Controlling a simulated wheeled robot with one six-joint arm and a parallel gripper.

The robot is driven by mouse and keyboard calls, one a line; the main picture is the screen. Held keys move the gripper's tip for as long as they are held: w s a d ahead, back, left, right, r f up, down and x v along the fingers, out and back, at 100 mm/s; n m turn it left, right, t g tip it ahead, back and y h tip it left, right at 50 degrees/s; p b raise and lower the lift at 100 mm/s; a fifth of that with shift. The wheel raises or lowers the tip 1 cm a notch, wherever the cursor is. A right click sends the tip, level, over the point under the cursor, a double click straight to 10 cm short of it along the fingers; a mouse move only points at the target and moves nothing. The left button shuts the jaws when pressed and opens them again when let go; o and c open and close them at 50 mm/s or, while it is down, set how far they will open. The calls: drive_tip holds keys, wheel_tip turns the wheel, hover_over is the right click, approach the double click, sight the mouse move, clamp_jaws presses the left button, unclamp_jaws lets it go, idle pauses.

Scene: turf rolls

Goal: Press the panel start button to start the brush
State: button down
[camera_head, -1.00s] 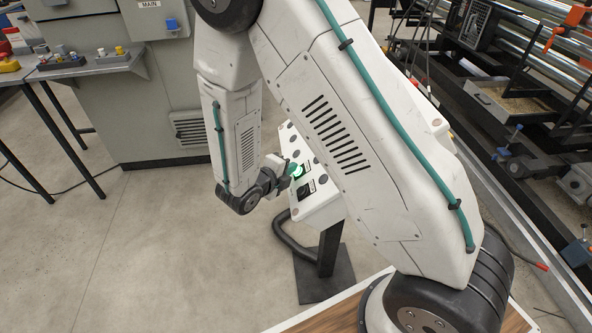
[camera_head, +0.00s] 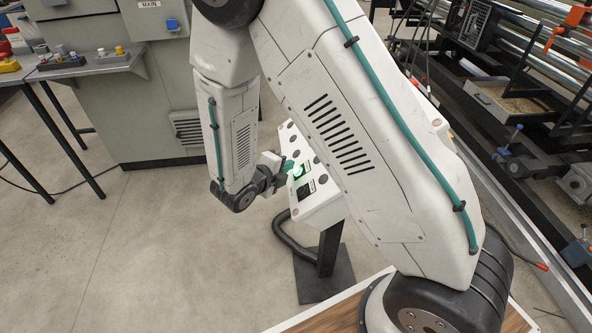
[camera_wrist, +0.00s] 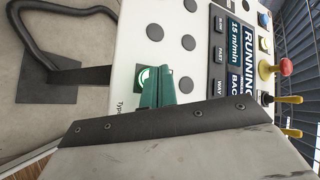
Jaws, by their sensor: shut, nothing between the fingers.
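The control panel (camera_head: 324,213) is a white sloped box on a dark post, partly hidden by my arm in the head view. A green-lit round button (camera_wrist: 146,77) sits in a black square on the panel; it also shows in the head view (camera_head: 299,170). My gripper (camera_wrist: 161,88) is shut and empty, its teal fingers over the panel right beside the green button, partly covering its edge. It shows small at the panel in the head view (camera_head: 289,166). I cannot tell whether it touches. The panel display (camera_wrist: 240,60) reads RUNNING, 15 m/min and BACK.
The panel also has several dark round buttons (camera_wrist: 189,43), a red knob (camera_wrist: 286,67) and yellow-tipped levers (camera_wrist: 290,99). A grey MAIN cabinet (camera_head: 150,90) and a table with switch boxes (camera_head: 75,66) stand at left. Machinery lines the right. The floor at left is clear.

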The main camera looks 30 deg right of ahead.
drive_tip(key=shift+a+r, duration=0.1)
drive_tip(key=shift+w+a+r, duration=0.25)
drive_tip(key=shift+a+r, duration=0.5)
drive_tip(key=shift+r, duration=0.15)
drive_tip(key=shift+w+a+r, duration=0.25)
drive_tip(key=shift+a+r, duration=0.45)
drive_tip(key=shift+r, duration=0.2)
